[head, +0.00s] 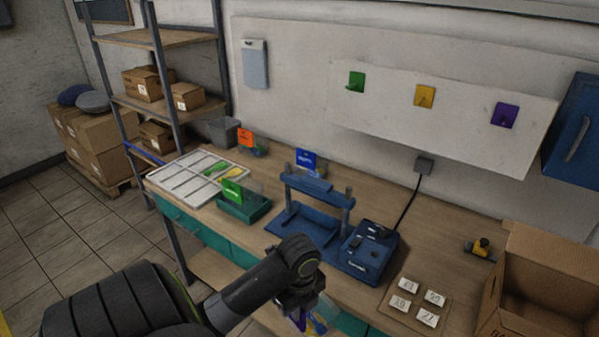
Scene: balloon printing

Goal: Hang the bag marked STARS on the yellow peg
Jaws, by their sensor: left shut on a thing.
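The yellow peg (425,96) is on the white wall board, between a green peg (356,82) and a purple peg (505,115). All three pegs look empty. My left gripper (306,304) is in front of the bench at the bottom of the head view. It is shut on a small bag (319,325) with a purple part and yellow and blue contents. The bag hangs below the jaws, partly hidden and cut off by the frame edge. I cannot read its marking. My right gripper is out of view.
Orange (246,138), blue (306,159) and green (232,188) labels stand on the bench; their text is unreadable. A blue press (318,190) and control box (368,250) fill the middle. A cardboard box (545,280) is at right. A cable runs to the wall socket (424,165).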

